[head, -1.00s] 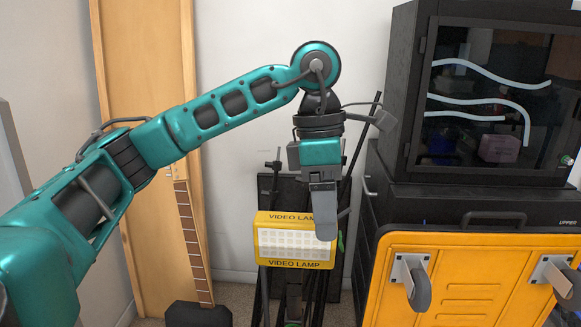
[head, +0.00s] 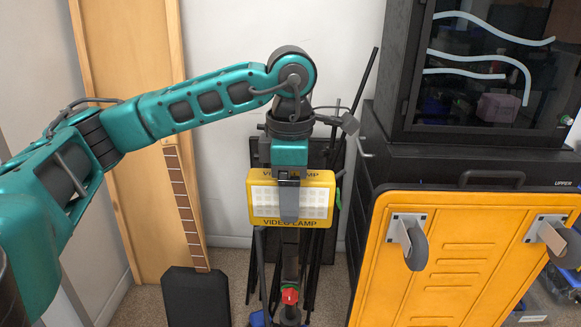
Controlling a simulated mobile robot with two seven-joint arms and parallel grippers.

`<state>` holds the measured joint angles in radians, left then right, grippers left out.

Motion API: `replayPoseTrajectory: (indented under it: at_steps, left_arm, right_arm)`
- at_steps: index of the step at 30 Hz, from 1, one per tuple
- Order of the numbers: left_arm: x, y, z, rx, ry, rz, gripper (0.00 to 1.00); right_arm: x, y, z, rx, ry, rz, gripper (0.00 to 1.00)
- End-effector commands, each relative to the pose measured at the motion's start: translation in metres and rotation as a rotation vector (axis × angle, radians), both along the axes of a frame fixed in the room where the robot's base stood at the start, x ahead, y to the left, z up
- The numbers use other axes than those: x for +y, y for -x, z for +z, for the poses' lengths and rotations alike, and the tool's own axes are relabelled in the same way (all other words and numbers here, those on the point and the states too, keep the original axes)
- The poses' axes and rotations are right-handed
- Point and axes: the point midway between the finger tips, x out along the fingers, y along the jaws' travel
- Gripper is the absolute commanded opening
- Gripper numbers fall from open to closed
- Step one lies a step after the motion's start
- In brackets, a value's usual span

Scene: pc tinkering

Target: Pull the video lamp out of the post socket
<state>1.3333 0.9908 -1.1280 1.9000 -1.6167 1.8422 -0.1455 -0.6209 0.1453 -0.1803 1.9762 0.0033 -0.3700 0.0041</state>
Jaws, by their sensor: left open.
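The video lamp (head: 262,201) is a yellow box with a white grid of light panels and "VIDEO LAMP" lettering. It sits upright near the middle of the head view, on top of a dark post (head: 291,262) with a red part lower down. My left gripper (head: 289,214) points down in front of the lamp's face and covers its middle. It is open; only one grey finger shows clearly. I cannot tell whether it touches the lamp. The post socket is hidden behind the lamp and gripper. My right gripper is not in view.
Dark stands and poles (head: 330,230) stand close behind and beside the lamp. A yellow panel with casters (head: 450,262) and a black cabinet (head: 480,150) fill the right side. A guitar-like neck (head: 186,215) leans at the left by a wooden board (head: 128,170).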

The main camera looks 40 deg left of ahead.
Motion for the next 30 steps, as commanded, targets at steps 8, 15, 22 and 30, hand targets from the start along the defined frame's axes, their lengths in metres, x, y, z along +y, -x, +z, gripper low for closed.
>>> replayPoseTrajectory:
  at_steps: [8,15,22,30]
  left_arm:
    - [0.000,0.000,-0.016,0.000,0.000,-0.001,0.74]
    - [0.000,0.000,-0.015,-0.001,-0.001,-0.001,0.73]
    - [0.000,0.000,-0.015,-0.001,-0.001,0.000,0.51]
    - [0.000,0.000,-0.015,-0.001,0.000,-0.001,0.25]
  right_arm:
    - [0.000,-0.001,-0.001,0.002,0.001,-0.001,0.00]
    - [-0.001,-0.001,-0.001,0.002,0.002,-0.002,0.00]
    - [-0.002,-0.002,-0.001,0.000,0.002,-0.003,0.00]
    - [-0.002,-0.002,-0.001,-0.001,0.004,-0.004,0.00]
